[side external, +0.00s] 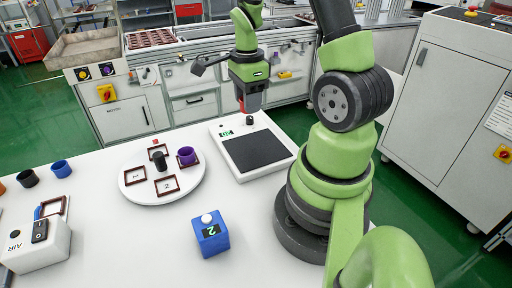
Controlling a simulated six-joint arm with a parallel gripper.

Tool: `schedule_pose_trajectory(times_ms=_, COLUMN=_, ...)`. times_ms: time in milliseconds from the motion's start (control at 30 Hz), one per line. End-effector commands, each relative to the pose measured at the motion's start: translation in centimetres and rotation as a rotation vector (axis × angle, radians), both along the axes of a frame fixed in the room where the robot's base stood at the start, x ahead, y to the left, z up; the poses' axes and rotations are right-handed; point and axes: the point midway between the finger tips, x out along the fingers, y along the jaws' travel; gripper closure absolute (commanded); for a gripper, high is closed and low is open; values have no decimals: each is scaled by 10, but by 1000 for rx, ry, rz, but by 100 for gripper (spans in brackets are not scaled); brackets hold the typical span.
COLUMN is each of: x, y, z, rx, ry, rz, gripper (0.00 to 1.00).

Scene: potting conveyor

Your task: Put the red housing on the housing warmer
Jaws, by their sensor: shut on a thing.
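The red housing (253,101) is held between the fingers of my gripper (250,106). Only part of it shows below the gripper body. The housing warmer, a white box with a dark flat plate (253,152), stands on the white table. It has a small green display and a dark knob on its far side. My gripper is shut on the housing and looks to be above the warmer's far edge. The exact height is hard to tell from this view. The warmer's plate is empty.
A white turntable (139,191) with brown square frames and a purple cup (187,156) stands left of the warmer. A blue box (210,238) with a white button is in front. An AIR switch box (35,248) and several cups sit far left.

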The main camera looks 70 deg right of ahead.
Motion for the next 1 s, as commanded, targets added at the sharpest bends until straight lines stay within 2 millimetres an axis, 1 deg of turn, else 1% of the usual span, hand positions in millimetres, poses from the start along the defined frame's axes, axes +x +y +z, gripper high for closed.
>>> schedule_pose_trajectory(times_ms=33, x=-9, y=1, z=0, rx=1, ry=1, rz=-5, gripper=82)
schedule_pose_trajectory(times_ms=100, x=-16, y=2, z=0, rx=1, ry=1, rz=-3, gripper=82)
schedule_pose_trajectory(times_ms=167, x=-20, y=3, z=-4, rx=2, ry=2, rz=-2, gripper=82)
schedule_pose_trajectory(times_ms=200, x=-21, y=3, z=-9, rx=4, ry=4, rz=-1, gripper=82)
schedule_pose_trajectory(times_ms=400, x=-22, y=4, z=-45, rx=6, ry=7, rz=0, gripper=82)
schedule_pose_trajectory(times_ms=500, x=-22, y=4, z=-57, rx=3, ry=6, rz=0, gripper=82)
schedule_pose_trajectory(times_ms=667, x=-21, y=3, z=-69, rx=1, ry=5, rz=0, gripper=82)
schedule_pose_trajectory(times_ms=800, x=-22, y=3, z=-87, rx=-1, ry=8, rz=2, gripper=82)
schedule_pose_trajectory(times_ms=900, x=-21, y=3, z=-97, rx=0, ry=6, rz=1, gripper=82)
schedule_pose_trajectory(times_ms=1000, x=-21, y=4, z=-101, rx=1, ry=3, rz=-1, gripper=82)
